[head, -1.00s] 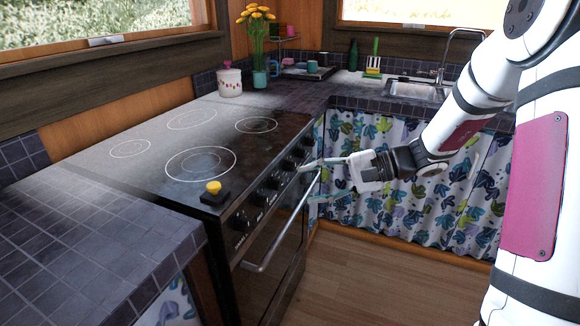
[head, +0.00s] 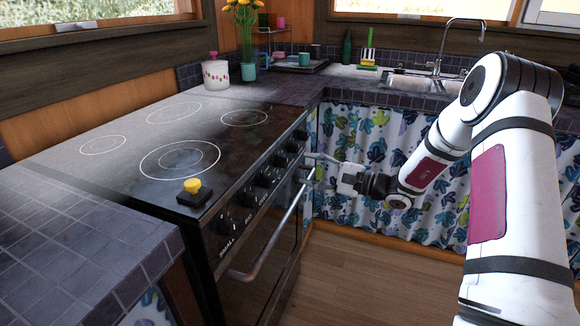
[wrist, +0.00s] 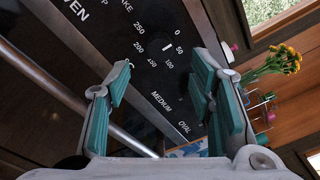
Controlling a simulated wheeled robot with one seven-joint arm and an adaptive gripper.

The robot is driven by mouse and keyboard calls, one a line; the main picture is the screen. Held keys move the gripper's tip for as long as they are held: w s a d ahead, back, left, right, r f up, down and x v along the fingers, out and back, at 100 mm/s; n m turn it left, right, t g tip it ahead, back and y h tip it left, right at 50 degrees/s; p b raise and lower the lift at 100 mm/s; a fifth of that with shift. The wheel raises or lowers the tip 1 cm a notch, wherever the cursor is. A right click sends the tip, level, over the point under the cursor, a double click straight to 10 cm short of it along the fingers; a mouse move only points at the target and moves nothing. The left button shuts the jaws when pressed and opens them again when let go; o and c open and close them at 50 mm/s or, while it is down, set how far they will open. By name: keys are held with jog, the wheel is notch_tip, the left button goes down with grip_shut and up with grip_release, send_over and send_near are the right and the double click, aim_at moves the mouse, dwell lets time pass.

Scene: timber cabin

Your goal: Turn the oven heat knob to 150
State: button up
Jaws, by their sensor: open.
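The oven heat knob (wrist: 160,43) shows in the wrist view as a dark dial on the black panel (wrist: 160,82). Numbers from 0 to 250 ring it. Its white mark seems to point toward the 50 to 100 side; the exact reading is unclear. My gripper (wrist: 157,62) is open, its teal fingers on either side of the dial in this view, with nothing between them. I see no contact. In the head view my gripper (head: 311,168) is at the far end of the oven front (head: 262,215), near the far knobs (head: 293,147). Which one is the heat knob is unclear there.
The oven's handle bar (head: 268,247) runs along the front below the knobs. A black block with a yellow button (head: 193,189) sits on the cooktop's near corner. A patterned curtain (head: 350,185) hangs behind my gripper. The wooden floor (head: 345,275) before the oven is clear.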

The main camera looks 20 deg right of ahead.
aim_at(287, 163)
jog(key=x, duration=0.6)
jog(key=shift+w+a+b, duration=0.2)
jog(key=shift+a+b, duration=0.1)
jog(key=shift+b, duration=0.1)
jog(key=c, duration=1.2)
